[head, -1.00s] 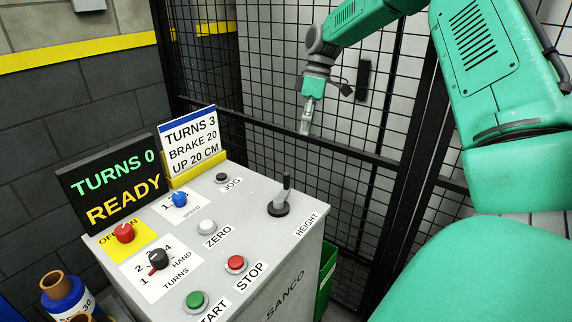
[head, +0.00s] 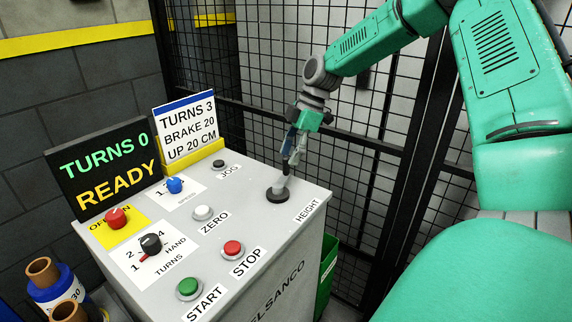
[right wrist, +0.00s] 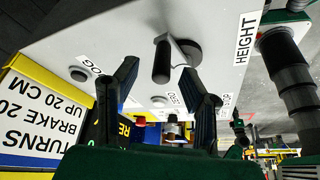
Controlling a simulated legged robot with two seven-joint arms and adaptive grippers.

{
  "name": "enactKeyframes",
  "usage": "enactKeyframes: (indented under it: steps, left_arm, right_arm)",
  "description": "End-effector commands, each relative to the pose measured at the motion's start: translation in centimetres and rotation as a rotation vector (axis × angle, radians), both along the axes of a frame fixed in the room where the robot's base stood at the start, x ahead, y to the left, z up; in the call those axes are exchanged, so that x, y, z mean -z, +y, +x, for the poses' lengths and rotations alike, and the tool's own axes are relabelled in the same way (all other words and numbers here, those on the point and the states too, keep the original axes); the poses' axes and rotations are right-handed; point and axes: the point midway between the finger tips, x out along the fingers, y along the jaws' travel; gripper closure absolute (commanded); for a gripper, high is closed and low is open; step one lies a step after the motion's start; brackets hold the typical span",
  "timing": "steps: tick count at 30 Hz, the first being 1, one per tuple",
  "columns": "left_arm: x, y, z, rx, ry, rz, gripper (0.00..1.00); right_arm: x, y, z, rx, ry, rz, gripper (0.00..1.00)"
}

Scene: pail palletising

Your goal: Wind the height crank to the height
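The height crank (head: 277,195) is a dark round hub with an upright handle at the right of the grey control panel (head: 300,220), beside the HEIGHT label. My right gripper (head: 288,165) is just above the crank and covers part of its handle. In the right wrist view the crank's black handle (right wrist: 162,60) shows between and beyond the spread fingers of my right gripper (right wrist: 159,70). The gripper is open and empty; I see no contact. A card (head: 187,128) reads TURNS 3, BRAKE 20, UP 20 CM. The display (head: 105,168) reads TURNS 0, READY. My left gripper is out of view.
The panel also has a JOG button (head: 218,164), ZERO button (head: 203,213), red STOP button (head: 232,248), green START button (head: 189,288) and other knobs. A black mesh fence (head: 375,160) stands behind. A blue container with brown tubes (head: 60,288) is at lower left.

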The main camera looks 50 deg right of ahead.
Motion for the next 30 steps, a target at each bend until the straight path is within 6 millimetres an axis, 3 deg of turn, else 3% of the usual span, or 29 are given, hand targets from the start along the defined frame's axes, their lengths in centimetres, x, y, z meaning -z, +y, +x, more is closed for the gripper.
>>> enactKeyframes:
  steps: [6,17,20,30]
  left_arm:
    - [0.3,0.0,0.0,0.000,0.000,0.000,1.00]
    - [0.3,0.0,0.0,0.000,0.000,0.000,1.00]
    - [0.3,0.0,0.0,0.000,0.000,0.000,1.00]
    - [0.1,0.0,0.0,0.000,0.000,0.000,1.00]
  right_arm:
    - [2.2,1.0,0.4,0.000,0.000,-0.001,0.63]
    - [2.5,1.1,0.5,0.000,-0.001,0.000,0.63]
    - [2.6,1.0,0.5,0.001,0.000,0.000,0.98]
    - [2.5,0.9,0.5,0.016,-0.002,-0.002,1.00]
